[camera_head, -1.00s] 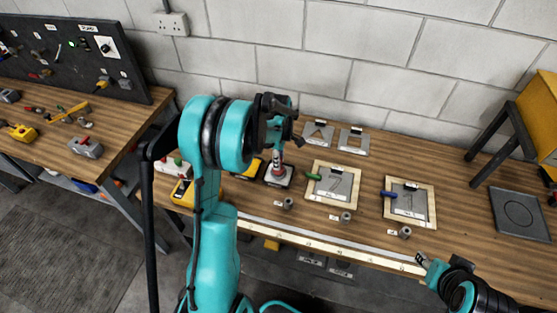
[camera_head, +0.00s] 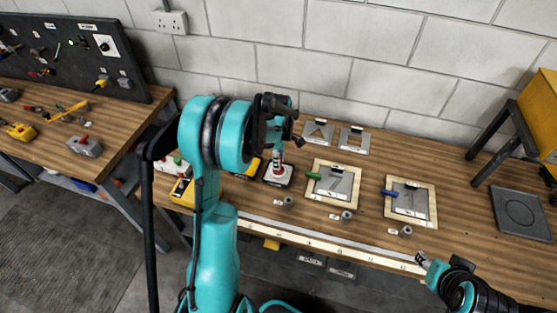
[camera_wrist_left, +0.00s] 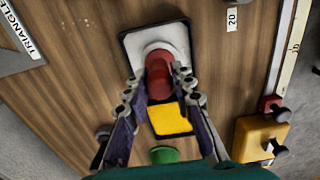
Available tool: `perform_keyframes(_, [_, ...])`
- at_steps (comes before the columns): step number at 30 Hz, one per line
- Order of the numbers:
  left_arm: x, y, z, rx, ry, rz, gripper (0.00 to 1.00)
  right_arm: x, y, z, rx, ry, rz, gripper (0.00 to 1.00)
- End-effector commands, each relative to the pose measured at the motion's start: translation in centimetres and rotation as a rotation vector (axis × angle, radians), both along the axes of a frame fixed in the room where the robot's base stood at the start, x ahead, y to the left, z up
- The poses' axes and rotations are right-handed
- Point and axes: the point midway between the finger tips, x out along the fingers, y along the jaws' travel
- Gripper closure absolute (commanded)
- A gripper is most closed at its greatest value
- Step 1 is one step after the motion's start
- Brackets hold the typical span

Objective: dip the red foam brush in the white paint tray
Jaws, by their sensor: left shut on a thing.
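My left gripper (camera_head: 281,140) is shut on the red foam brush (camera_head: 277,158) and holds it upright over the white paint tray (camera_head: 288,181). In the left wrist view the fingers (camera_wrist_left: 157,82) grip the brush's red handle (camera_wrist_left: 158,74). Its pale round lower end lies over the middle of the dark-rimmed white tray (camera_wrist_left: 183,28). The brush's end looks at or very close to the paint; exact contact is hard to tell. My right gripper (camera_head: 423,259) is near the bench's front right edge, away from the brush; its jaw opening is too small to judge.
A yellow paint tray (camera_wrist_left: 170,118) adjoins the white one. A green-handled thing (camera_wrist_left: 163,155) stands close by. Two wood-framed stencil panels (camera_head: 333,183) (camera_head: 410,201) lie to the right, with small metal cylinders before them. A long ruler strip (camera_head: 330,243) runs along the front edge.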

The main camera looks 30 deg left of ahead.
Motion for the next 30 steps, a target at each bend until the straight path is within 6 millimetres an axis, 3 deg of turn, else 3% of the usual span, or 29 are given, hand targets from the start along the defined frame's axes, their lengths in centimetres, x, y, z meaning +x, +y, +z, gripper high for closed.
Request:
perform_keyframes(5, [0.0,0.0,0.3,0.0,0.0,0.0,0.99,0.0,0.0,0.2,0.0,0.0,0.0,0.6])
perform_keyframes(21, [0.0,0.0,4.5,0.0,0.0,0.0,0.99,0.0,0.0,2.8,0.0,0.0,0.0,0.6])
perform_keyframes(30, [0.0,0.0,4.5,0.0,0.0,0.0,0.99,0.0,0.0,2.7,0.0,0.0,0.0,0.6])
